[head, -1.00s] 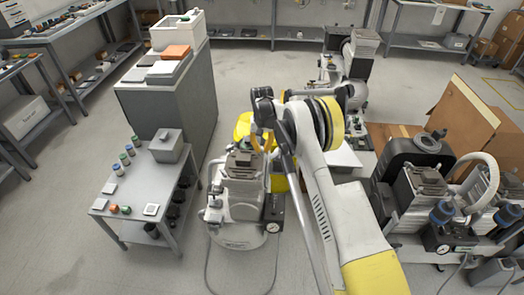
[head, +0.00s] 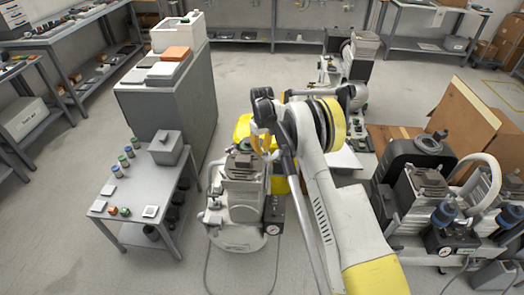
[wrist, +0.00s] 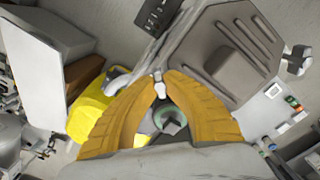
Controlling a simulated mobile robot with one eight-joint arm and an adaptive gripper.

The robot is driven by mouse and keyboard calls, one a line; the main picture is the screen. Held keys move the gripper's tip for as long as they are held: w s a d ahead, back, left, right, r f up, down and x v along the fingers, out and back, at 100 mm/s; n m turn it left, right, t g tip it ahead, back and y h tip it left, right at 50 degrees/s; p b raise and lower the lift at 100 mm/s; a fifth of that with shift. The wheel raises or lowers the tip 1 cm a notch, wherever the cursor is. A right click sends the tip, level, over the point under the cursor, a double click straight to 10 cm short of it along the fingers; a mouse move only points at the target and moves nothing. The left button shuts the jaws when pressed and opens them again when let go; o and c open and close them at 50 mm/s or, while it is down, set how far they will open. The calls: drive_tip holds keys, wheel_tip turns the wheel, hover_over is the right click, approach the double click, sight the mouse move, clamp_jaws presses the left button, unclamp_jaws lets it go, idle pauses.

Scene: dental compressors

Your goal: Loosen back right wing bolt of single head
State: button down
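The single head compressor (head: 240,205) stands on the floor left of my arm, with a grey ribbed head on top. The ribbed head (wrist: 232,55) fills the upper right of the wrist view. My gripper (wrist: 161,78) is over the back right of this compressor, with its yellow fingers bowed and their tips close together. A small pale wing bolt (wrist: 159,89) shows between the tips. I cannot tell whether both tips press on it. A round green-rimmed part (wrist: 172,119) lies between the fingers, nearer the palm. In the head view the fingertips (head: 262,148) are partly hidden.
A low table (head: 150,190) with small parts stands to the left, with a grey cabinet (head: 190,110) behind it. A larger compressor (head: 430,190) stands to the right, in front of an open cardboard box (head: 465,115). The floor at front left is clear.

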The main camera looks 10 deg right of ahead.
idle(0.4)
drive_tip(key=c, duration=1.5)
unclamp_jaws()
wheel_tip(320, 180, up, 12)
